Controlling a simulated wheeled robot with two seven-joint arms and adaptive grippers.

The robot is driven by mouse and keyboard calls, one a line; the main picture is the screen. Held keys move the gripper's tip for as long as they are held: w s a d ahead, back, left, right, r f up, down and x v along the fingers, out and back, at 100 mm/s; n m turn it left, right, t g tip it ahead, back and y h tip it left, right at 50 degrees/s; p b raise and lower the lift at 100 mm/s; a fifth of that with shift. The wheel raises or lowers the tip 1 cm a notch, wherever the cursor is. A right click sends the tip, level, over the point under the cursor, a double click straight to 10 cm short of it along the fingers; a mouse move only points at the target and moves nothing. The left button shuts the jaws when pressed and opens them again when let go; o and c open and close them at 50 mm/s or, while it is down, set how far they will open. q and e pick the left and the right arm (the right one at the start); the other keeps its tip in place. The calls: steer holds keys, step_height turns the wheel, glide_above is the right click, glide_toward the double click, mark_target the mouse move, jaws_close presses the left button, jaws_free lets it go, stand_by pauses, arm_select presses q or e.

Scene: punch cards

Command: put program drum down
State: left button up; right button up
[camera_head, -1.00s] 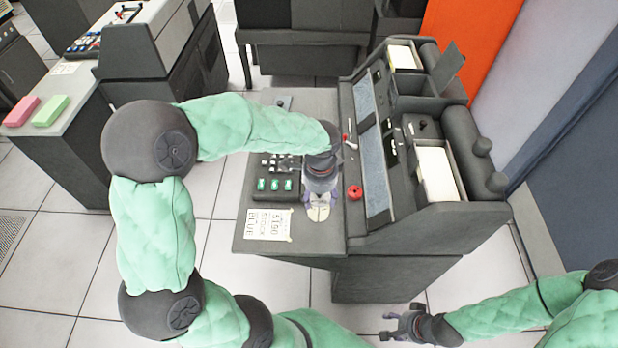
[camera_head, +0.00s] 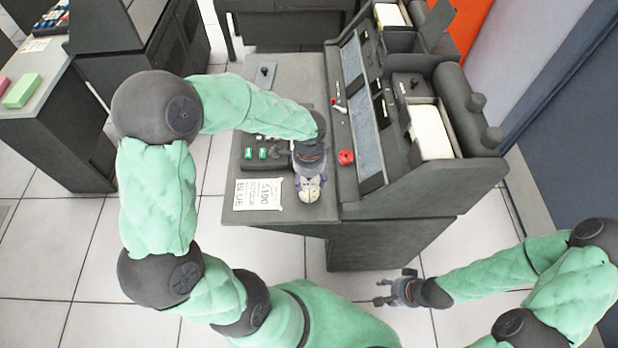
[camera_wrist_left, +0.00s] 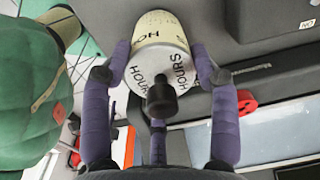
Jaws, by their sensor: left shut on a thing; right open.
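The program drum (camera_wrist_left: 160,42) shows in the left wrist view as a cylinder wrapped in cream paper printed "HOURS", with a pale end and a black knob towards the camera. My left gripper (camera_wrist_left: 165,58) is shut on it, with purple fingers at both sides. In the head view my left gripper (camera_head: 309,186) is over the right part of the grey desk top (camera_head: 290,75), near its front edge. My right gripper (camera_head: 398,291) is open and empty, low in front of the machine.
The card machine (camera_head: 400,190) rises right of my left gripper, with a red knob (camera_head: 346,157) close by. A green-keyed keyboard (camera_head: 262,160) and a printed paper (camera_head: 258,194) lie to the left. A side table (camera_head: 50,100) stands at far left.

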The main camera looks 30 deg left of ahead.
arm_select(q)
steer(key=shift+f, duration=0.15)
steer(key=o, duration=1.4)
steer(key=r+p, duration=0.2)
steer(key=r, duration=0.4)
steer(key=r+p, duration=0.2)
steer(key=r, duration=0.4)
steer(key=shift+s+d+r+p, duration=0.1)
steer(key=shift+s+r+p, duration=0.1)
steer(key=shift+p, duration=0.1)
